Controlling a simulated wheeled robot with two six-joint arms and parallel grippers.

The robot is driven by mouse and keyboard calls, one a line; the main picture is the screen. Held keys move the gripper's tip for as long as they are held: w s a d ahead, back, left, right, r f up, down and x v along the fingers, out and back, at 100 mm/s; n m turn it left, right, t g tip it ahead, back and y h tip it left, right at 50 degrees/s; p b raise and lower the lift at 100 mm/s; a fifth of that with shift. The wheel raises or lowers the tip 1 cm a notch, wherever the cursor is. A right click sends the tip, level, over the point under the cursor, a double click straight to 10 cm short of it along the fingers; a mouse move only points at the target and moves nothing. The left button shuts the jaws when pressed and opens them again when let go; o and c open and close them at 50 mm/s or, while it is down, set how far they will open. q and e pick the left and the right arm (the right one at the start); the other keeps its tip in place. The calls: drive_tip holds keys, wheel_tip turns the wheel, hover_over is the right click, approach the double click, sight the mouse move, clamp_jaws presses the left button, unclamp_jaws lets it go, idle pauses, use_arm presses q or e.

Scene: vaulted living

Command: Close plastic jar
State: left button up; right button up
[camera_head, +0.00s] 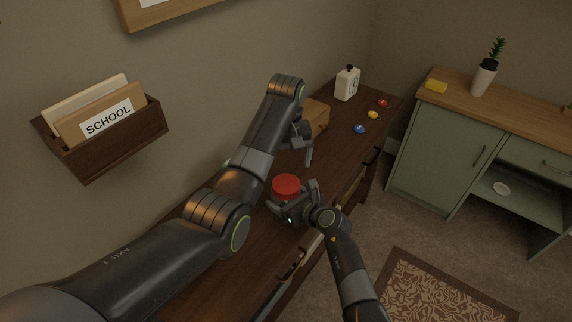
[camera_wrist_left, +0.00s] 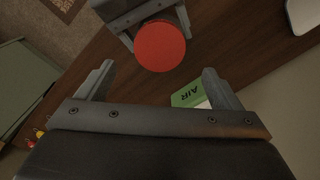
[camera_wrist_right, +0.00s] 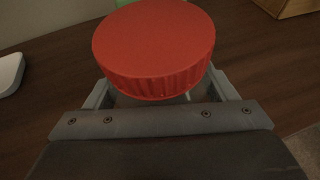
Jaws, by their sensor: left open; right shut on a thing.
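The jar's red lid (camera_head: 286,185) is on the wooden table in the head view, seen from above. It also shows in the left wrist view (camera_wrist_left: 160,46) and, large, in the right wrist view (camera_wrist_right: 155,45). My right gripper (camera_head: 299,196) is shut around the jar just below the lid. The jar's body is mostly hidden by the lid and the fingers, and I cannot tell whether the lid is tight. My left gripper (camera_head: 306,146) is open and empty, beyond the lid and apart from it in the head view.
A wooden box (camera_head: 316,117) stands behind my left gripper. A white bottle (camera_head: 347,84) and small red (camera_head: 383,103), yellow (camera_head: 373,114) and blue (camera_head: 359,128) items are at the table's far end. A green box marked AIR (camera_wrist_left: 186,98) shows in the left wrist view.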

sight(286, 183)
idle(0.3)
use_arm(q)
drive_tip(key=shift+f, duration=4)
drive_tip(key=c, duration=1)
drive_tip(key=shift+m, duration=0.9)
drive_tip(key=o, duration=1.1)
drive_tip(key=shift+r, duration=0.1)
